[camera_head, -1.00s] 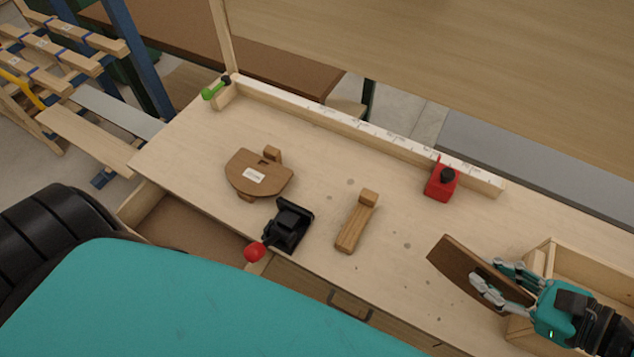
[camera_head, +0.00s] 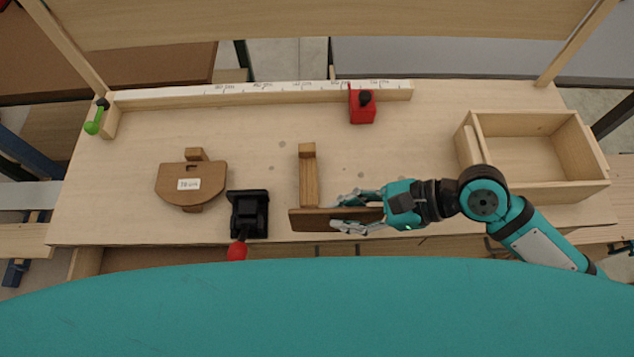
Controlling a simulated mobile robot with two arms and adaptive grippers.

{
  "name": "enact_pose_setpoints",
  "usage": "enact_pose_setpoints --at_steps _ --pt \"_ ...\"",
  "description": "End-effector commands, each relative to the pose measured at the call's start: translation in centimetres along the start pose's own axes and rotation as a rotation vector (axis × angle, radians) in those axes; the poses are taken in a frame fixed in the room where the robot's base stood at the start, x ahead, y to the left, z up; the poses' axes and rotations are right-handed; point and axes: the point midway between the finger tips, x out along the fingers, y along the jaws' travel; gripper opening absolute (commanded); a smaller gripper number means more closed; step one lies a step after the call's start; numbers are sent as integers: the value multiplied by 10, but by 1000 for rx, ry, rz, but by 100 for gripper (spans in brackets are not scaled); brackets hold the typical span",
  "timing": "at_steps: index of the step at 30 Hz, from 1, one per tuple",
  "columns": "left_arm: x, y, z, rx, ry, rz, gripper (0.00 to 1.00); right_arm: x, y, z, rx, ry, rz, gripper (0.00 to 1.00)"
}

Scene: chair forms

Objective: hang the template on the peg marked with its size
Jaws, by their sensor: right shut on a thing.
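A half-round brown template (camera_head: 190,184) with a white label lies on a wooden support at the bench's left; the label's print is too small to read surely. My right gripper (camera_head: 340,220) is shut on a thin brown board (camera_head: 308,220), seen nearly edge-on. No label shows on this board. The board is at the near end of a bare wooden support (camera_head: 309,178) with a raised block at its far end; I cannot tell whether they touch. No size-marked peg can be made out. My left gripper is not in view.
A black clamp (camera_head: 248,213) with a red knob stands between the template and the held board. A marked rail (camera_head: 280,92) with a red stop (camera_head: 361,107) runs along the back. An open wooden box (camera_head: 590,180) stands at the right.

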Motion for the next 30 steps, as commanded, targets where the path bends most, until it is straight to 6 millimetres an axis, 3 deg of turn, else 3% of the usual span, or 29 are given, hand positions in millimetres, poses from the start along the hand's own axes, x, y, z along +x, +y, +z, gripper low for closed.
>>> enact_pose_setpoints --at_steps 3,10,14,22,30 --pt "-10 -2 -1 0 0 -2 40 16 -30 12 -3 -5 -2 0" --pt "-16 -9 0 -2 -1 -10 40 40 -66 16 -1 -2 0 0" --pt "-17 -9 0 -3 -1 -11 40 45 -72 15 0 1 2 0" --pt "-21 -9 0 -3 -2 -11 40 62 -71 -12 3 1 2 0" --pt "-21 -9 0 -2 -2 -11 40 63 -71 -14 -1 0 1 0"
